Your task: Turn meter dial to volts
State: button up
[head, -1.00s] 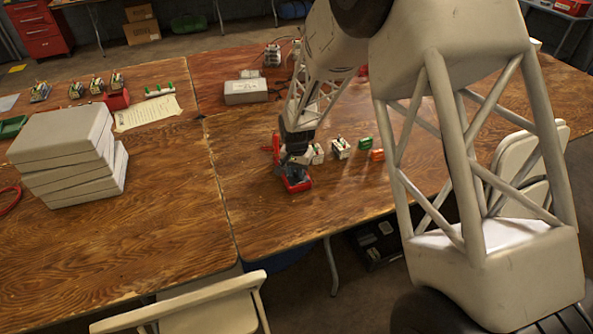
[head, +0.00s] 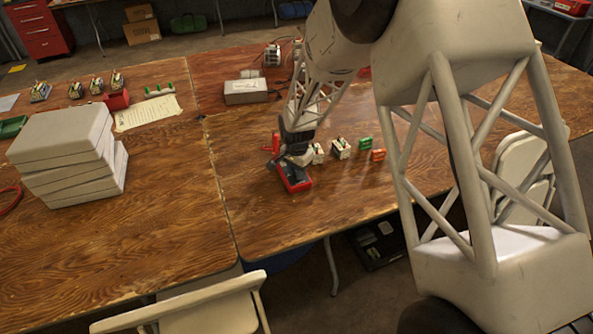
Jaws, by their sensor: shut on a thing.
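The meter (head: 296,184) is a small red-edged device with a dark face, lying on the wooden table near its front edge. My gripper (head: 291,162) is right over the meter's far part and points down at it. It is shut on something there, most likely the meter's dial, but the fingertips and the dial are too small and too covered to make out. The dial's setting cannot be read.
A red object (head: 276,142) stands just behind the meter. Small battery-like blocks (head: 341,148) and green and orange pieces (head: 378,155) lie to the right. A grey box (head: 246,91) is farther back. Stacked pale cases (head: 68,160) stand left. The table front is clear.

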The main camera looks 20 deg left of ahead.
jog(key=o, duration=0.9)
jog(key=shift+r, duration=3.9)
